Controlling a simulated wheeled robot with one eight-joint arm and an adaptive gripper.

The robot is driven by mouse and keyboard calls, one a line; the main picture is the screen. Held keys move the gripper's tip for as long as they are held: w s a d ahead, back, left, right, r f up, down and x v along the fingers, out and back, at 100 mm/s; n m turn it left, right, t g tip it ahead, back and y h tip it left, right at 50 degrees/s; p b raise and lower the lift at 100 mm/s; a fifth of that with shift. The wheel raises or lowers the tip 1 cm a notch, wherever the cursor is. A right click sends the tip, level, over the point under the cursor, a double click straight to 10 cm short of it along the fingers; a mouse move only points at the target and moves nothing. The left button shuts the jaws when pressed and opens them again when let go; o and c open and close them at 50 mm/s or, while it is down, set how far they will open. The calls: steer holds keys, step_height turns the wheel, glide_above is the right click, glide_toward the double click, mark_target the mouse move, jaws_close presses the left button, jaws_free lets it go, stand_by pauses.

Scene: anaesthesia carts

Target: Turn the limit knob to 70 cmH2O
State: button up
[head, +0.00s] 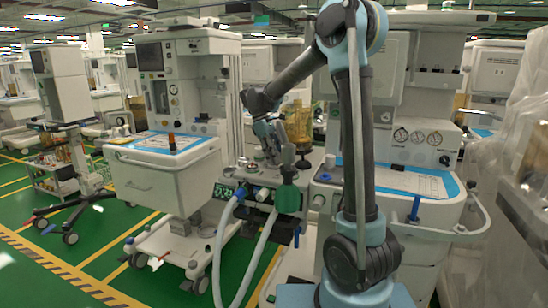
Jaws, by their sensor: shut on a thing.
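My gripper (272,154) is at the end of my arm, pointing down over the top of the breathing unit between two carts. It is shut on what appears to be the limit knob, on the unit's top surface. The fingers cover most of the knob, and its scale and pointer are too small to read.
A yellowish canister (298,120) stands close behind my gripper. Pale hoses (224,240) hang from the unit's front. A cart with a white drawer (160,178) stands left; one with round gauges (418,137) stands right. Clear plastic sheeting (510,180) hangs far right.

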steer(key=shift+w, duration=0.25)
steer(key=o, duration=0.9)
steer(key=shift+o, duration=0.8)
steer(key=v, duration=1.1)
steer(key=shift+r, duration=0.4)
steer(key=shift+a, duration=0.1)
